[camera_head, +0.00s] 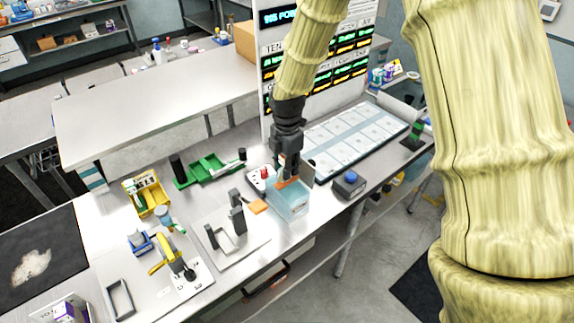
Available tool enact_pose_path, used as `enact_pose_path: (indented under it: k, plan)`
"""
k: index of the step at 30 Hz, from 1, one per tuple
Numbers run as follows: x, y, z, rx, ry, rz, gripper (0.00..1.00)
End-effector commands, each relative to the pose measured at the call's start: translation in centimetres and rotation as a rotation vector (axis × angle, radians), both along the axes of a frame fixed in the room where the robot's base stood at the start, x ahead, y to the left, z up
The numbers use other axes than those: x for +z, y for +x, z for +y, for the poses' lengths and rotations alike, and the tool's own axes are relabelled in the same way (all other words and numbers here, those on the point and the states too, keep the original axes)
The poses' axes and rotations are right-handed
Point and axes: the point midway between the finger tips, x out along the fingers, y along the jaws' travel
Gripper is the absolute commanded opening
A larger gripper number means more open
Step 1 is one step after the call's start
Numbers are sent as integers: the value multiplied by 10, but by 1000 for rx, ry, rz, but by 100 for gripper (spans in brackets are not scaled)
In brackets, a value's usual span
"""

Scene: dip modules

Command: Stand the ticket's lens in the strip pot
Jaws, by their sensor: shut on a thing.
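My gripper (288,176) points down over a clear, pale-blue open box (293,206) near the front edge of the bench. It is shut on a small orange thing (287,183) at the box's mouth. I cannot tell whether this is the lens or its holder, nor whether it touches the box. The box may be the strip pot; no label on it is legible.
A flat orange piece (258,207) lies left of the box. A white socket block with a red knob (264,173) stands behind it, and a blue-topped block (349,184) to the right. A grey stand (237,213), a green tray (208,168) and a yellow bin (152,203) are farther left.

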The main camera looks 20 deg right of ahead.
Motion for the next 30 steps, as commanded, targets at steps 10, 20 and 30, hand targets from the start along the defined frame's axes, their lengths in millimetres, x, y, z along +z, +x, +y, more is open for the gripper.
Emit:
enact_pose_path:
  k: [10,20,30]
  plan:
    - [-7,0,0,0,0,0,0]
    - [-7,0,0,0,0,0,46]
    - [9,0,0,0,-1,0,46]
